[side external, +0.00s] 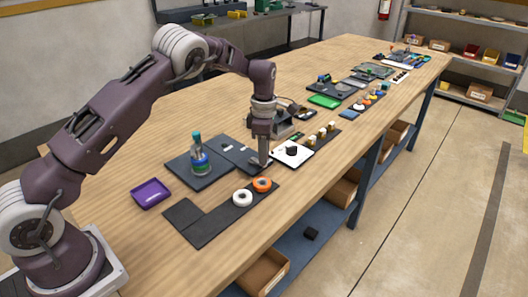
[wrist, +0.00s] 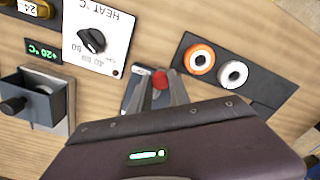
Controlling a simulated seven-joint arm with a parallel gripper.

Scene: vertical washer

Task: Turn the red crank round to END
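The red crank's knob (wrist: 160,79) shows in the wrist view between the two fingers of my gripper (wrist: 159,88). One finger stands close on each side of it. I cannot tell whether they press on it or stand just clear. Most of the crank's arm and any END mark are hidden by the fingers and the hand. In the side external view my gripper (side external: 264,160) points down, low over the dark panels, and the red knob cannot be made out there.
A white HEAT panel with a black dial (wrist: 91,40) lies close by. An orange ring (wrist: 201,59) and a white ring (wrist: 233,73) sit on a dark board. A bottle (side external: 199,160) and a purple tray (side external: 151,193) stand left of my gripper.

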